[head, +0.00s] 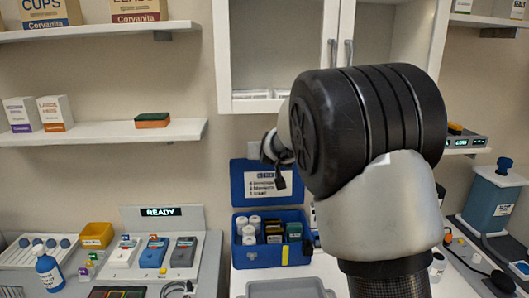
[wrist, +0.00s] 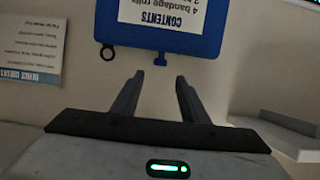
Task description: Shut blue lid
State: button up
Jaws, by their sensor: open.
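The blue lid (head: 237,183) stands open and upright at the back of its blue box (head: 239,262), with a white contents label on its inner face. The box is open and holds white rolls and dark and green packs. In the wrist view the lid (wrist: 107,28) appears upside down at the top, with a tab at its edge. My gripper (wrist: 160,75) is open and empty, its fingertips pointing toward the lid's edge with a visible gap. In the head view the gripper shows in front of the lid's right part, partly hidden by my arm.
A grey tray (head: 285,289) lies in front of the box. A device station with a READY display (head: 160,212) and a blue bottle (head: 48,270) are at left. A white cabinet (head: 225,60) hangs above. A blue-grey canister (head: 490,200) stands at right.

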jog(key=p+x, duration=0.1)
jog(key=x, duration=0.8)
grip_shut()
